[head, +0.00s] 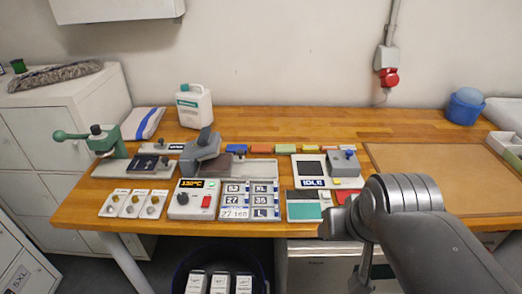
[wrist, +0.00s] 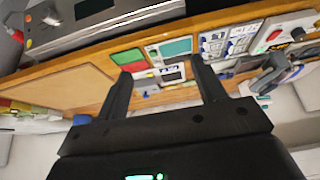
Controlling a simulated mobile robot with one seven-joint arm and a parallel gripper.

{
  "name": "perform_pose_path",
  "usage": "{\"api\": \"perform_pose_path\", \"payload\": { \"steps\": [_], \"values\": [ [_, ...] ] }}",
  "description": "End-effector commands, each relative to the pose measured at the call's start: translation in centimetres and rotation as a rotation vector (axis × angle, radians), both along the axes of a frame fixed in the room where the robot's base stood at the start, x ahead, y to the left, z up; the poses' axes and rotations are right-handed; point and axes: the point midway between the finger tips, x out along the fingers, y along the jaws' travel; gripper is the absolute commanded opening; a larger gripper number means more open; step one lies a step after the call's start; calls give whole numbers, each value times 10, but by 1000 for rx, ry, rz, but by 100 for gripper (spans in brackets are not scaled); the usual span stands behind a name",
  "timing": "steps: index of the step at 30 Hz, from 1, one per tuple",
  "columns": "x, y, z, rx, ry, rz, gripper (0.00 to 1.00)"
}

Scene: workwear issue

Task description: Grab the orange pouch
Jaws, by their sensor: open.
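I cannot make out a clear orange pouch in either view. A small orange-red item (head: 237,149) lies in the row of coloured pieces at the back of the wooden workbench (head: 335,125); it is too small to tell whether it is a pouch. My gripper (wrist: 160,77) is open and empty in the wrist view, with its two dark fingers apart. The bench with a green and red panel shows beyond the fingers. In the head view my arm covers the bench's front right, and my gripper's fingers do not show clearly.
A green-handled press (head: 103,140), a grey heat press (head: 201,153) and a control box (head: 193,199) crowd the bench's left half. A white jug (head: 194,106) stands behind. A brown mat (head: 440,178) on the right is mostly bare. A blue tub (head: 465,106) stands at the back right.

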Motion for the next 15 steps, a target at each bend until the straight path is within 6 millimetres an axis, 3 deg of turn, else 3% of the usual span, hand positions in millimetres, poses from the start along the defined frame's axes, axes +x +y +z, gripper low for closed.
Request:
{"api": "perform_pose_path", "payload": {
  "steps": [5, 15],
  "values": [
    [0, 0, 0, 0, 0, 0, 78],
    [10, 1, 6, 2, 3, 1, 78]
  ]
}}
